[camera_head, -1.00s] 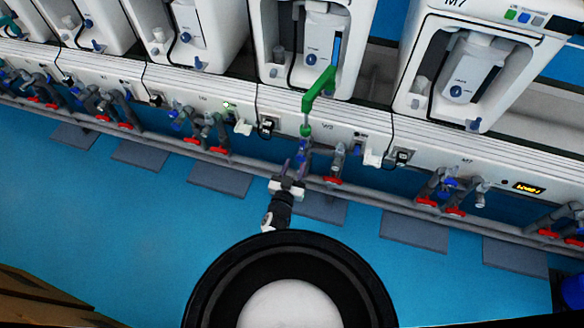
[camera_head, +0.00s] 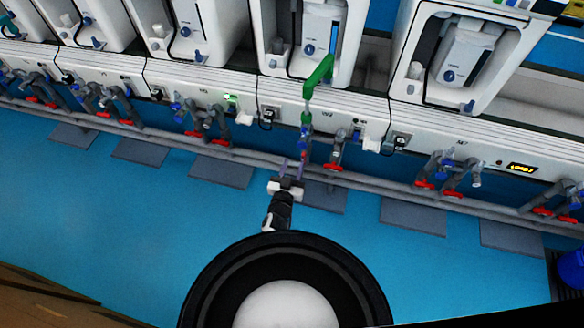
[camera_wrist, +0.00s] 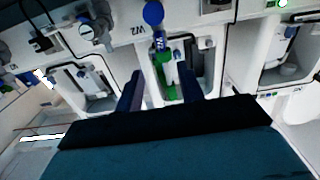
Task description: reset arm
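My arm reaches forward from the bottom centre in the head view. My gripper (camera_head: 294,166) is in front of the lower edge of the white test-line panel, below the green handle-like part. Its two dark fingers stand apart in the wrist view (camera_wrist: 158,88), with nothing visible held between them. The green part (camera_head: 315,78) is attached at the front of the middle station, and it shows in the wrist view (camera_wrist: 165,72) beyond the gap between the fingers. In the head view the fingertips overlap the pipework, so contact there is hard to judge.
A row of white stations (camera_head: 460,65) stands along the back. Grey pipes with red and blue valves (camera_head: 437,172) run below the panel (camera_head: 350,118). Grey plates (camera_head: 414,211) lie on the open blue floor (camera_head: 110,215). A brown object (camera_head: 50,300) is at lower left.

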